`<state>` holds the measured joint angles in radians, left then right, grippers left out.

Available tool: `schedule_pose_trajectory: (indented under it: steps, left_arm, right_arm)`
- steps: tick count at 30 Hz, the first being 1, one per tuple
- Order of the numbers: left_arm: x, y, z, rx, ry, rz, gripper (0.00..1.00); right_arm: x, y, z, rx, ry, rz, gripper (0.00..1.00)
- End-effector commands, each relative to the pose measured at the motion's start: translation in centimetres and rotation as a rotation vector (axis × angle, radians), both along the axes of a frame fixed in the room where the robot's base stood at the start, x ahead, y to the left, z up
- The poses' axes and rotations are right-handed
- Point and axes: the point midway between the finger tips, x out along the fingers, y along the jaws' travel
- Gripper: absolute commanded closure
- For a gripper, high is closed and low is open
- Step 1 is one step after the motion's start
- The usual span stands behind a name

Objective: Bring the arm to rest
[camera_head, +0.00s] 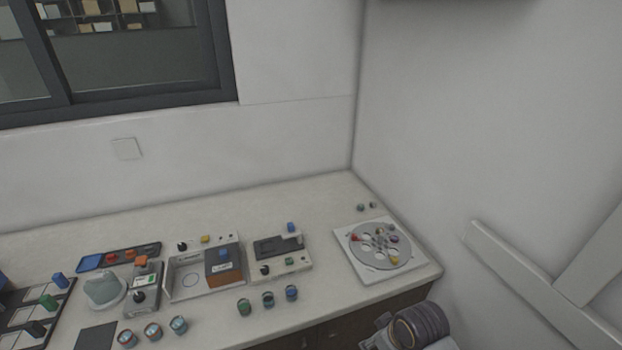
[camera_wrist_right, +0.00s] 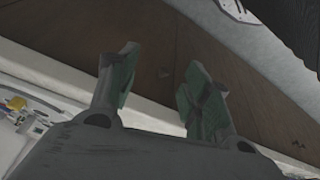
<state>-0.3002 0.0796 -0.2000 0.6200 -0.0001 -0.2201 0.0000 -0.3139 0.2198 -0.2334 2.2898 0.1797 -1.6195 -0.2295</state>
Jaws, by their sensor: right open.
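My right gripper (camera_wrist_right: 158,90) shows in the right wrist view with its two greenish fingertips apart and nothing between them. Brown cabinet front (camera_wrist_right: 160,60) fills the view behind the fingers. In the head view, part of my right arm shows at the bottom, right of the worktop's front edge; the gripper itself is not visible there. My left arm and gripper are in neither view.
The pale worktop (camera_head: 330,210) carries a press unit with an orange-brown block (camera_head: 224,265), a dark-topped device (camera_head: 280,252), a round disc plate (camera_head: 380,247) and several small jars (camera_head: 268,299). A wall stands at the right.

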Motion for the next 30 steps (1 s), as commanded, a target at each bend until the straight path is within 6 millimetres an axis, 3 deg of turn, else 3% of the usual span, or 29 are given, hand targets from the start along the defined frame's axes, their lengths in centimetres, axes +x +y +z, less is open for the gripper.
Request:
schedule_pose_trajectory:
  steps: [6,12,27,30]
  left_arm:
    - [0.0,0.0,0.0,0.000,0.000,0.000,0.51]
    - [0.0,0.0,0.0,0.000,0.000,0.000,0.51]
    - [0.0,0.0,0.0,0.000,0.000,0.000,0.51]
    - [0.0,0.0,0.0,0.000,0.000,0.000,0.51]
  right_arm:
    - [-2.6,-1.9,0.3,0.010,0.003,-0.166,0.51]
    - [-4.1,-3.2,0.7,0.008,0.001,-0.268,0.51]
    - [-6.3,-5.4,1.3,-0.002,0.000,-0.413,0.51]
    - [-6.0,-5.3,0.3,-0.003,0.003,-0.409,0.51]
